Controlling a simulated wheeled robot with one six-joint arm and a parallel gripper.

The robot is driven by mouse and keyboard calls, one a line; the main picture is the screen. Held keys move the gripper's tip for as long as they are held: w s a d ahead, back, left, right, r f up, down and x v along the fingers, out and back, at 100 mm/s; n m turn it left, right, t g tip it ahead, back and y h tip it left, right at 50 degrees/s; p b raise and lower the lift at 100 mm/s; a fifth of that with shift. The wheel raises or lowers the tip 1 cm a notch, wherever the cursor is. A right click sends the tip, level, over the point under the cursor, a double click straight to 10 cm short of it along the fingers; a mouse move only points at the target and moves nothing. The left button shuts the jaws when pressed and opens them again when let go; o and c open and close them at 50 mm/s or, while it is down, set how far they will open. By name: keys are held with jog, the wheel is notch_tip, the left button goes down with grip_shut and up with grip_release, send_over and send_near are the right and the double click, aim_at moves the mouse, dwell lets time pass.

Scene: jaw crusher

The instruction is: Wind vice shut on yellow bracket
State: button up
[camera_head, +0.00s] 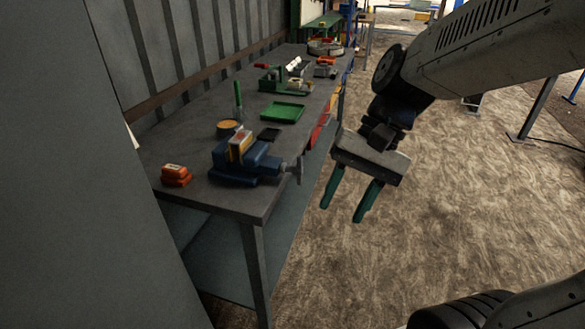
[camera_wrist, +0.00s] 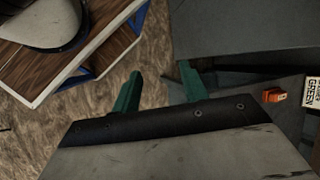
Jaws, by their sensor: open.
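The blue vice (camera_head: 262,163) stands near the front end of the grey workbench in the head view. The yellow bracket (camera_head: 240,142) sits upright between its jaws. I cannot tell whether the jaws touch it. The vice's screw and handle (camera_head: 299,170) stick out to the right, past the bench edge. My gripper (camera_head: 342,212) is open and empty, over the floor to the right of the handle and apart from it. Its two green fingers point down. In the wrist view my gripper (camera_wrist: 160,70) also shows open, with nothing between the fingers. I cannot make out the vice there.
On the workbench (camera_head: 205,196) are an orange block (camera_head: 176,176), a yellow-topped round tin (camera_head: 228,127), a green tray (camera_head: 283,112) and a green machine (camera_head: 285,83). A grey panel (camera_head: 60,200) fills the left. The floor (camera_head: 450,210) right of the bench is open.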

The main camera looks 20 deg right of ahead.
jog(key=w+a+f+m+y, duration=0.2)
jog(key=w+f+m+y, duration=0.1)
jog(key=w+m+y, duration=0.4)
jog(key=m+t+y, duration=0.2)
jog(key=m+t, duration=1.1)
jog(key=m, duration=0.4)
send_near(294, 169)
jog(key=w+a, duration=0.2)
jog(key=x, duration=0.7)
jog(key=shift+w+a+f, duration=0.1)
jog(key=shift+w+f, duration=0.2)
